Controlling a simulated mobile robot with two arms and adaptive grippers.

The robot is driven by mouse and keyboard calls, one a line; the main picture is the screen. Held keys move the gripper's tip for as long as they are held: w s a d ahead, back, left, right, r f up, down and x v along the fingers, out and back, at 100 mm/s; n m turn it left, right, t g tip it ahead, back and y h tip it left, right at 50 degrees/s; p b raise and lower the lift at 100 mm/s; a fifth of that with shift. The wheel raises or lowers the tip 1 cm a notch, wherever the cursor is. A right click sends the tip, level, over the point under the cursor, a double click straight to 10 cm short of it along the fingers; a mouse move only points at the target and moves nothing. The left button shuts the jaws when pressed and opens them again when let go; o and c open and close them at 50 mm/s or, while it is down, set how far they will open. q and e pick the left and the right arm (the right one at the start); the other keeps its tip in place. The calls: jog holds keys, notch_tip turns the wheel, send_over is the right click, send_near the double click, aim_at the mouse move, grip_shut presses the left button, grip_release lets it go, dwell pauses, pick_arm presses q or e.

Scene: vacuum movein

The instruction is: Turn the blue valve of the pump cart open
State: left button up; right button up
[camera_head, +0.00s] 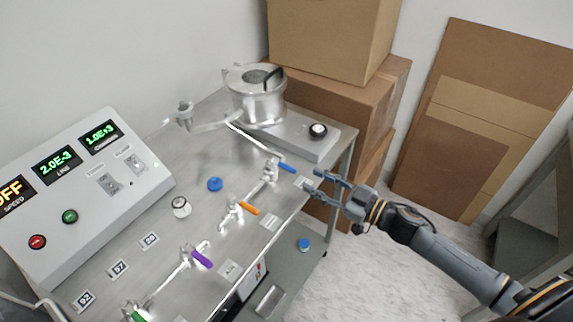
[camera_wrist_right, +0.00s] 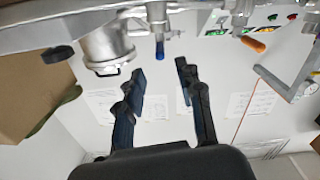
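The blue valve handle (camera_head: 287,167) sits on a silver valve body (camera_head: 270,172) near the right edge of the pump cart's steel top (camera_head: 205,160). It points towards the right edge. My right gripper (camera_head: 314,181) is just to the right of the handle, open, with nothing between its fingers. In the right wrist view the blue handle (camera_wrist_right: 159,48) lies ahead of the open fingers (camera_wrist_right: 160,74), about in line with the gap between them. I see no contact with the handle.
Orange (camera_head: 249,208) and purple (camera_head: 202,258) valve handles line the same edge, with a green one (camera_head: 138,316) below. A silver pump chamber (camera_head: 254,97) stands behind. A control panel (camera_head: 85,190) is at left. Cardboard boxes (camera_head: 345,95) stand beyond the cart.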

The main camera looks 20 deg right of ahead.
aim_at(288, 168)
jog(key=p+x, duration=0.1)
jog(key=x, duration=0.7)
jog(key=shift+w+r+p, duration=0.1)
jog(key=shift+p, duration=0.2)
jog(key=shift+w+a, duration=0.45)
grip_shut()
jog(key=shift+d, duration=0.1)
